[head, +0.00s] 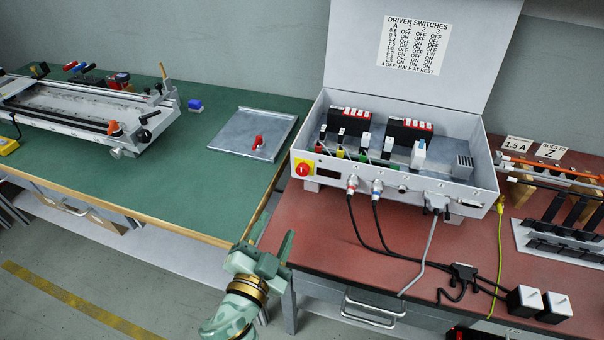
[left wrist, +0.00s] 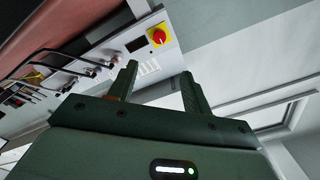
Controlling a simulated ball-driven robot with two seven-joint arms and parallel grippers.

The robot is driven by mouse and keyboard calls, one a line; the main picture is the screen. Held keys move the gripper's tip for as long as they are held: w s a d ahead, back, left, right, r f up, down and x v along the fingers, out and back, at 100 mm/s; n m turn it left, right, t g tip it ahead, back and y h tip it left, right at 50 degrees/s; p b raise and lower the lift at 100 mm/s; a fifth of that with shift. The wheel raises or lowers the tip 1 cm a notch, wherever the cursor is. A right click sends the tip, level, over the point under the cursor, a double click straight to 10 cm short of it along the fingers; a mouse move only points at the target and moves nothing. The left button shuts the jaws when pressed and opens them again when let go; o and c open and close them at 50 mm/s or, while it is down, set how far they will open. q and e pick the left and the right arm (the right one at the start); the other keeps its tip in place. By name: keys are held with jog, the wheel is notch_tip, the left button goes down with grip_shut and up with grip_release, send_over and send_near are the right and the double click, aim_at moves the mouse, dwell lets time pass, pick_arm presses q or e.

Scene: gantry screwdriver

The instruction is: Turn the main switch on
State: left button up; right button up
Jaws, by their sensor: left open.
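The main switch (head: 303,169) is a red rotary knob on a yellow square plate at the left end of the control box's front panel. It also shows in the left wrist view (left wrist: 158,37), beyond the fingertips. The control box (head: 330,176) is pale grey with its lid raised. My left gripper (head: 273,236) is open and empty, below and to the left of the switch, in front of the bench edge and apart from the box. In the left wrist view my left gripper (left wrist: 158,76) shows two separated fingers with nothing between them. My right gripper is not in view.
Black and grey cables (head: 365,230) run from the panel over the red bench top (head: 310,237). A green bench (head: 150,205) on the left carries a metal plate (head: 225,138) with a red knob and a long linear rig (head: 75,110). The green bench's front is clear.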

aim_at(302, 173)
pick_arm(q)
jog(key=b+x, duration=0.1)
jog(key=x, duration=0.4)
jog(key=b+x, duration=0.1)
jog(key=x, duration=0.4)
jog(key=b+x, duration=0.1)
jog(key=x, duration=0.4)
jog(key=shift+w+f, duration=0.1)
jog(key=shift+f, duration=0.15)
jog(key=shift+w+d, duration=0.15)
jog(key=shift+r, duration=0.15)
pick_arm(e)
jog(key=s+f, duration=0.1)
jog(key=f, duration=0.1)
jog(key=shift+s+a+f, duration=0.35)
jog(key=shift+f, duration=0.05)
pick_arm(q)
jog(key=c, duration=1)
